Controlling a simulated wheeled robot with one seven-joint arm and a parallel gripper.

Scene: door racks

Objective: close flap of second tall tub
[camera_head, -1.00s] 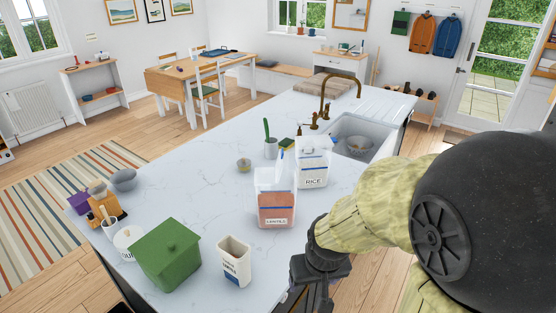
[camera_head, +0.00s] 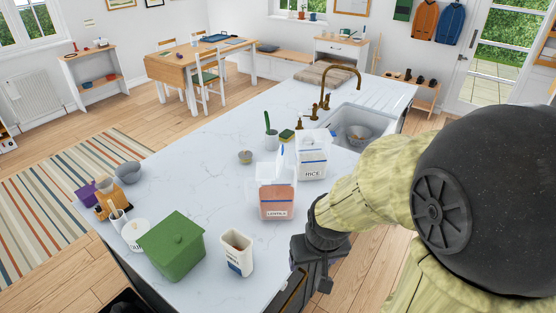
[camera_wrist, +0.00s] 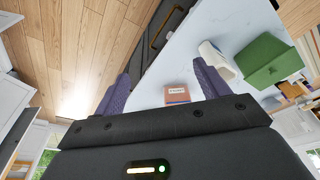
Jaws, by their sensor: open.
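Two tall clear tubs stand on the counter. The lentils tub (camera_head: 277,201), with reddish contents, is nearer; a clear flap (camera_head: 281,160) appears to stand up at its top. The rice tub (camera_head: 312,160), with white contents, is behind it to the right; its flap's state is hard to tell. In the wrist view the lentils tub (camera_wrist: 177,95) shows beyond my gripper (camera_wrist: 162,72), whose two fingers are spread with nothing between them. In the head view my dark gripper end (camera_head: 318,272) is low at the counter's front edge, right of and apart from the lentils tub; its fingertips are unclear.
A white carton (camera_head: 237,253) and a green lidded box (camera_head: 174,246) stand left of the lentils tub. A small bowl (camera_head: 245,157), a cup with a green brush (camera_head: 271,141), a brass tap (camera_head: 327,90) and the sink lie behind. The counter's middle left (camera_head: 195,180) is clear.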

